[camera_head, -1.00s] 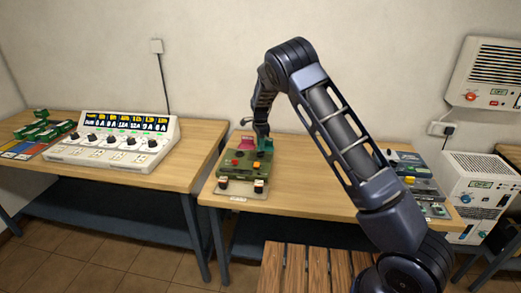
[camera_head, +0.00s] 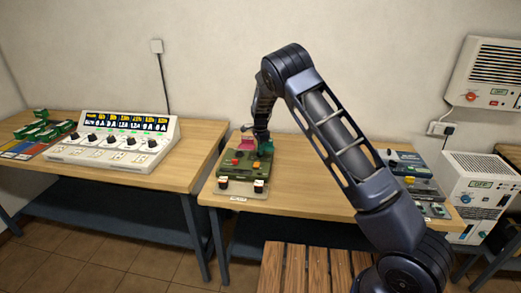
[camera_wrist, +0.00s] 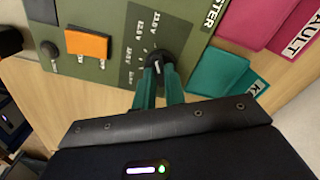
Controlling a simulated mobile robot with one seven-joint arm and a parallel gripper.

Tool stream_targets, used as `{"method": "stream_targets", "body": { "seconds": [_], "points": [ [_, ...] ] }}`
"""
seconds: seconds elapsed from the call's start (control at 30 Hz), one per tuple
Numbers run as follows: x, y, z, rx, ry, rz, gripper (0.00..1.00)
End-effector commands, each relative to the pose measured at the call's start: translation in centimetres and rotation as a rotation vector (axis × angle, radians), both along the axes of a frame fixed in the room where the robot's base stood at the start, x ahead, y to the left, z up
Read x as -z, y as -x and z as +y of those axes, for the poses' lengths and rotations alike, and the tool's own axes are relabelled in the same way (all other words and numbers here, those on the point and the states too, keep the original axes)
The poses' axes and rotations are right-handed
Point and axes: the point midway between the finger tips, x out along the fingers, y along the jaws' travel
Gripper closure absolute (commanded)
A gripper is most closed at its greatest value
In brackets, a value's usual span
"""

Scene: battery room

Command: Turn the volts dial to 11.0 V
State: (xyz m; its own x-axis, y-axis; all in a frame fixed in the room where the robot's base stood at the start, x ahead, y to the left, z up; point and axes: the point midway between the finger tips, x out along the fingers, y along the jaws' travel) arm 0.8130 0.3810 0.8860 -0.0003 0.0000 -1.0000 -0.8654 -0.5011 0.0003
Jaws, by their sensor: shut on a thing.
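A green tester (camera_head: 236,168) stands on the right-hand wooden table in the head view. In the head view my gripper (camera_head: 263,150) is over the tester's back right part and hides the dial.
The tester also has an orange switch (camera_wrist: 87,44) and a small black knob (camera_wrist: 48,48). Pink (camera_wrist: 254,18) and teal (camera_wrist: 218,72) trays lie close beside it. A white charger console (camera_head: 115,138) stands on the left table. Other devices (camera_head: 415,180) sit further right.

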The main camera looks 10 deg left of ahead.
Motion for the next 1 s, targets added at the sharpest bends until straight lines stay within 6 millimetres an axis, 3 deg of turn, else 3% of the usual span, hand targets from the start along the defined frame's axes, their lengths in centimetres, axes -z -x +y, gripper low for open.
{"method": "stream_targets", "body": {
  "seconds": [0.37, 1.0],
  "points": [
    [-0.09, -0.09, -0.04, -0.117, -0.002, -0.001, 1.0],
    [-0.13, -0.21, 0.0, -0.695, -0.002, -0.003, 1.0]
  ]
}}
